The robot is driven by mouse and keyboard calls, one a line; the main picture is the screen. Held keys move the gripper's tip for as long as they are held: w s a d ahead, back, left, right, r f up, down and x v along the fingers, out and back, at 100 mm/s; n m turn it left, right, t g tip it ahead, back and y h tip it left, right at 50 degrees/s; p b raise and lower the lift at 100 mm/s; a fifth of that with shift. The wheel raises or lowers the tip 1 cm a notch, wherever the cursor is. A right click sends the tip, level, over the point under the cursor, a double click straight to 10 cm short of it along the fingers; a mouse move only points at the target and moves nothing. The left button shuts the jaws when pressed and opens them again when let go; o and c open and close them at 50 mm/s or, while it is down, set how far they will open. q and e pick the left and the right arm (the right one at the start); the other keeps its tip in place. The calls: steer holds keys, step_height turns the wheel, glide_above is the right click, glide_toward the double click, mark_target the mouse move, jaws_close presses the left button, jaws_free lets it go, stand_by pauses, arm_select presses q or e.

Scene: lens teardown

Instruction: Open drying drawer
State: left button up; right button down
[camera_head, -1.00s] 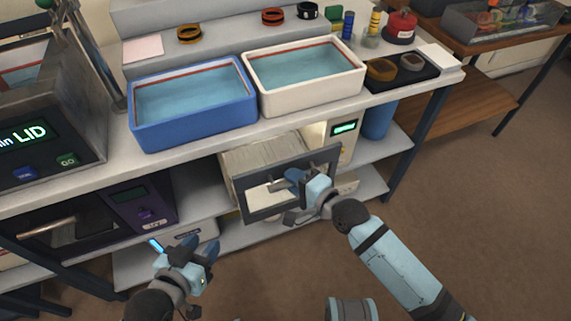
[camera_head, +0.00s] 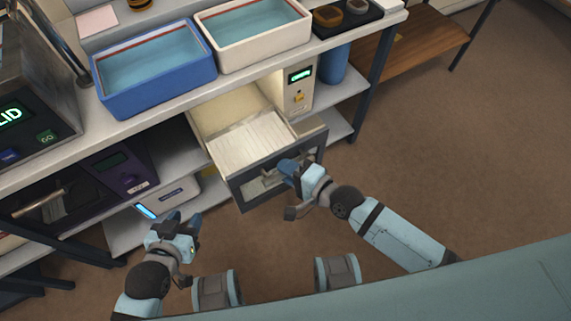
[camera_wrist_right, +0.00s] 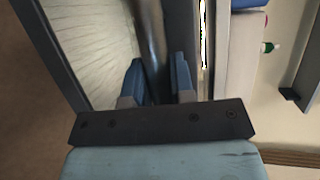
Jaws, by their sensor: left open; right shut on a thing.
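The drying drawer (camera_head: 256,146) is pulled out from its lit cabinet under the bench, showing a pale ribbed floor inside. Its dark-framed front (camera_head: 243,189) has a bar handle, which shows as a metal bar (camera_wrist_right: 152,40) in the right wrist view. My right gripper (camera_head: 289,170) is at the drawer front, shut on the handle. In the right wrist view its blue fingers (camera_wrist_right: 158,82) lie on either side of the bar. My left gripper (camera_head: 180,222) is open and empty, low and to the left of the drawer, apart from it.
A blue tub (camera_head: 155,104) and a white tub (camera_head: 258,59) of liquid stand on the bench above. The cabinet's green display (camera_head: 300,75) is right of the drawer. A dark purple device (camera_head: 122,172) and a small scale (camera_head: 168,198) sit left. The floor in front is clear.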

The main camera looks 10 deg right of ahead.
steer(key=c, duration=1.3)
jaws_free()
steer(key=shift+o, duration=0.2)
arm_select(q)
steer(key=shift+s+a+p, duration=0.1)
steer(key=shift+p, duration=0.55)
arm_select(e)
steer(key=v, duration=1.3)
steer(key=shift+s+d, duration=0.25)
steer(key=shift+d, duration=0.1)
